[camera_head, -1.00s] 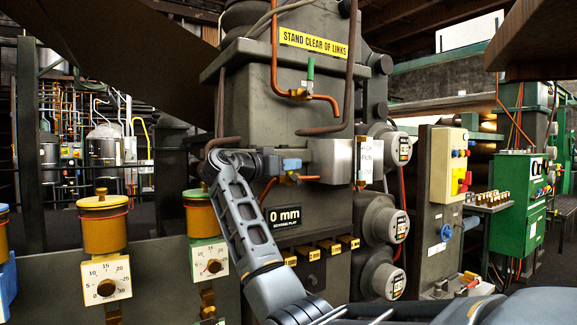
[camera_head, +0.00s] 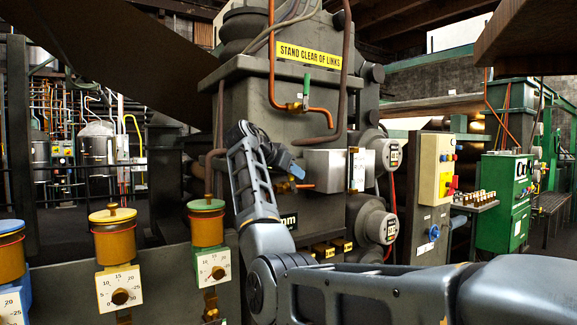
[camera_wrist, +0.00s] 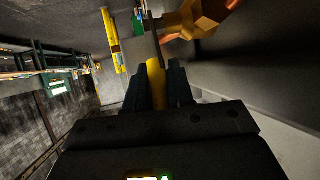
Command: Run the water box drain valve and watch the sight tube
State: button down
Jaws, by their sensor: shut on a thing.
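The water box (camera_head: 325,168) is a plain grey metal box on the front of the dark machine. A narrow sight tube (camera_head: 352,172) stands upright by a pale label at its right end; its level is too small to read. The brass drain valve (camera_head: 285,187) is at the box's left, with an orange pipe stub. It shows large at the top of the wrist view (camera_wrist: 200,22). My gripper (camera_head: 284,160) is beside the valve. In the wrist view its dark fingers (camera_wrist: 156,80) are shut on a yellow handle (camera_wrist: 155,72). The fingers hide part of the handle.
Another brass valve with a green handle (camera_head: 306,92) is above the box. Orange pots with dials (camera_head: 115,240) stand at the lower left. Round gauges (camera_head: 390,228) are right of the box. A control panel (camera_head: 438,165) and green cabinet (camera_head: 502,200) stand further right.

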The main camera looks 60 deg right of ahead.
jog(key=shift+s+d+t+y+p, duration=0.25)
jog(key=shift+d+t+y+p, duration=0.15)
jog(key=shift+y+p, duration=0.55)
jog(key=shift+s+d+t+y+p, duration=0.2)
jog(key=shift+d+t+y+p, duration=0.2)
jog(key=shift+y+p, duration=0.5)
jog(key=shift+m, duration=0.3)
jog(key=c, duration=1.1)
grip_release()
jog(key=shift+b+v, duration=0.65)
jog(key=shift+v, duration=3.2)
jog(key=shift+f, duration=0.1)
